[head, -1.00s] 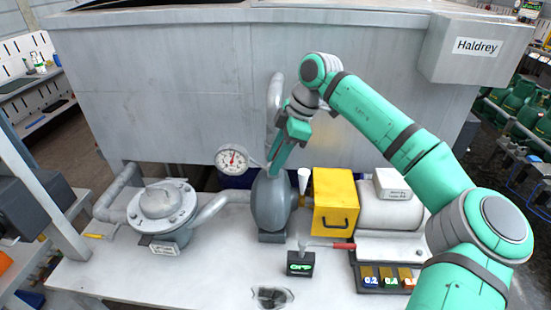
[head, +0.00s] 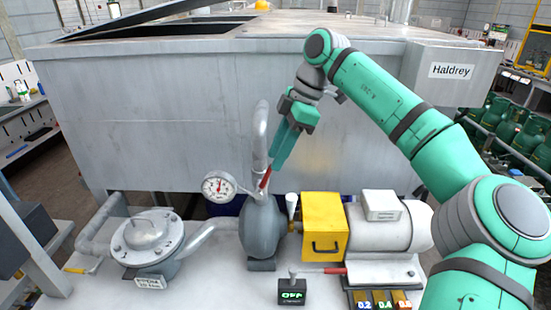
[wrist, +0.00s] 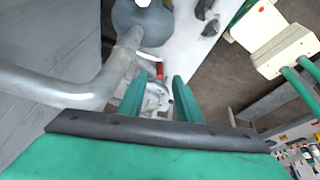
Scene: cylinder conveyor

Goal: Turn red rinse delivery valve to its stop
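The red valve handle (head: 265,179) is a small red bar at the grey delivery pipe (head: 260,135), just above the round grey pump (head: 260,228). My gripper (head: 275,167) points down and left, with its tips close to the handle's upper right. In the wrist view, the two green fingers of my gripper (wrist: 161,82) are apart. The red handle (wrist: 160,71) shows in the gap near their tips. I cannot tell whether the fingers touch it. The valve body is hard to make out.
A pressure gauge (head: 218,187) stands left of the pump, and a yellow box (head: 323,225) and white motor (head: 385,235) stand right. A second red handle (head: 335,271) lies lower, by the box reading OFF (head: 292,293). The large grey tank (head: 170,120) is behind.

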